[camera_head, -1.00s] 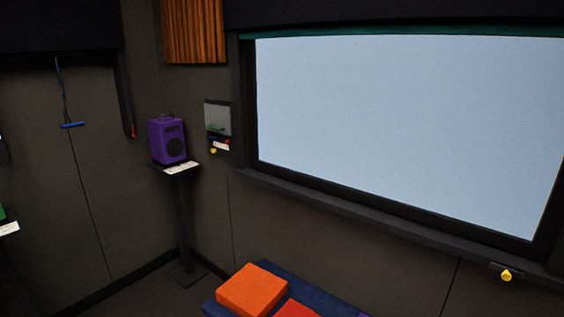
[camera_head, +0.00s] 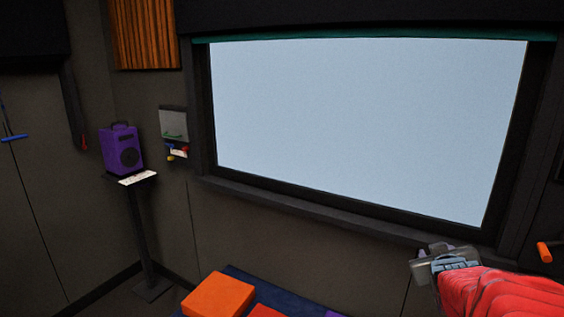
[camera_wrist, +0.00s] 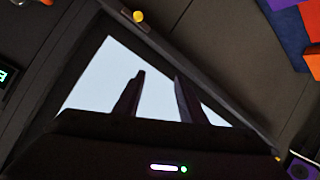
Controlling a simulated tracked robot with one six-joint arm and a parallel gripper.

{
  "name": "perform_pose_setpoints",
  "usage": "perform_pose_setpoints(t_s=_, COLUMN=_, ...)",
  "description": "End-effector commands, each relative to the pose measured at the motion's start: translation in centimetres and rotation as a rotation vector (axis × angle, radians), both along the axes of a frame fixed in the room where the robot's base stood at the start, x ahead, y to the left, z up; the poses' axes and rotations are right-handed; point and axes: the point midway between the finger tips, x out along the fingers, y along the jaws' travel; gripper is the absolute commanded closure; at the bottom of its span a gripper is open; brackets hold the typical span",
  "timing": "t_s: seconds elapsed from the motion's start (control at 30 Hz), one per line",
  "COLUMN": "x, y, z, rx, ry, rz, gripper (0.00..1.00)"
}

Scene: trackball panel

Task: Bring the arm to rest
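My arm, in a red sleeve, reaches in from the lower right of the head view. Its grey wrist end (camera_head: 440,264) is in front of the wall just below the big window's lower right corner. The fingers cannot be made out clearly there. In the wrist view my gripper (camera_wrist: 159,76) shows two dark fingers standing apart, with nothing between them. The pale window (camera_wrist: 95,80) is behind them. The gripper touches nothing that I can see.
The window (camera_head: 365,125) has a dark sill. A purple speaker (camera_head: 121,150) stands on a pedestal at left. Orange (camera_head: 218,295) and red cushions lie on a blue bench, low centre. An orange handle (camera_head: 544,252) is at far right. A yellow knob (camera_wrist: 138,16) shows in the wrist view.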

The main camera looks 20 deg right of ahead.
Motion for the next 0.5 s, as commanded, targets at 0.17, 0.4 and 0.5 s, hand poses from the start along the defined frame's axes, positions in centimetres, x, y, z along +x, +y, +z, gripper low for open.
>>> perform_pose_setpoints(t_s=0.17, x=1.4, y=6.2, z=0.2, rx=0.084, ry=0.038, rz=0.038, gripper=0.63)
perform_pose_setpoints(t_s=0.4, x=1.4, y=14.5, z=-0.2, rx=0.209, ry=0.105, rz=0.095, gripper=0.63)
perform_pose_setpoints(t_s=0.5, x=0.9, y=18.1, z=-0.4, rx=0.262, ry=0.139, rz=0.123, gripper=0.63)
